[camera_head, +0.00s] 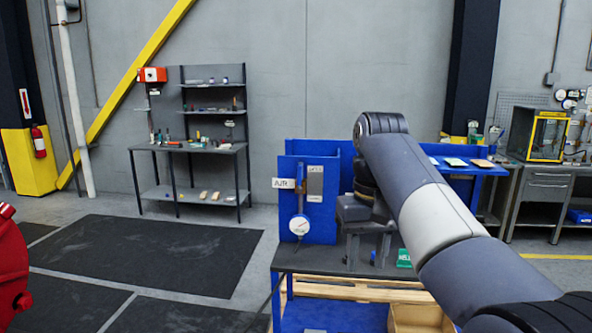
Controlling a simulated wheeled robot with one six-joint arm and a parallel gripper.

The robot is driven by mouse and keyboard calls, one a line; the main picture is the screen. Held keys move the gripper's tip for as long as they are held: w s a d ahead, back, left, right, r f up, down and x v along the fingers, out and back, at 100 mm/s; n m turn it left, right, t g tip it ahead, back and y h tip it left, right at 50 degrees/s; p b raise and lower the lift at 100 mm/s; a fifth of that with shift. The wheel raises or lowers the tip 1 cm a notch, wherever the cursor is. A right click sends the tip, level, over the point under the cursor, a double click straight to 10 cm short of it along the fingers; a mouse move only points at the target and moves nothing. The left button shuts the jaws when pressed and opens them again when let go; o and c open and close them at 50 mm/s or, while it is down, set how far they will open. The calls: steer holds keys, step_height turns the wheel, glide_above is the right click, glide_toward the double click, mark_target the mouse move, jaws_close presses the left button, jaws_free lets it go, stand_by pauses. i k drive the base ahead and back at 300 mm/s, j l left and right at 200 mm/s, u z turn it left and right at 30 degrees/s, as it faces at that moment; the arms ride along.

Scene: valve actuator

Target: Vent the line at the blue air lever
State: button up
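A blue upright panel (320,215) stands at the left end of the dark bench. It carries a white AIR sign (284,183), a grey plate (315,182) and a round white gauge (299,225). My gripper (368,262) points down over the bench, right of the panel, its two grey fingers apart with a gap between them. A small blue piece (373,258) shows low in that gap; I cannot tell whether it is the blue air lever or whether the fingers touch it. My arm hides much of the bench behind.
A green labelled block (404,258) lies on the bench (320,261) right of my gripper. A red object (12,265) stands at the left edge. Open floor with dark mats (150,255) lies left.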

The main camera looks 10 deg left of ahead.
mark_target(298, 189)
steer(key=i+j, duration=0.2)
steer(key=i, duration=0.3)
steer(key=i+j, duration=0.2)
steer(key=i, duration=0.25)
steer(key=i+j, duration=0.25)
steer(key=i, duration=0.25)
steer(key=i+j, duration=0.2)
steer(key=i, duration=0.3)
steer(key=i+j, duration=0.2)
steer(key=i, duration=0.25)
steer(key=l+z, duration=0.05)
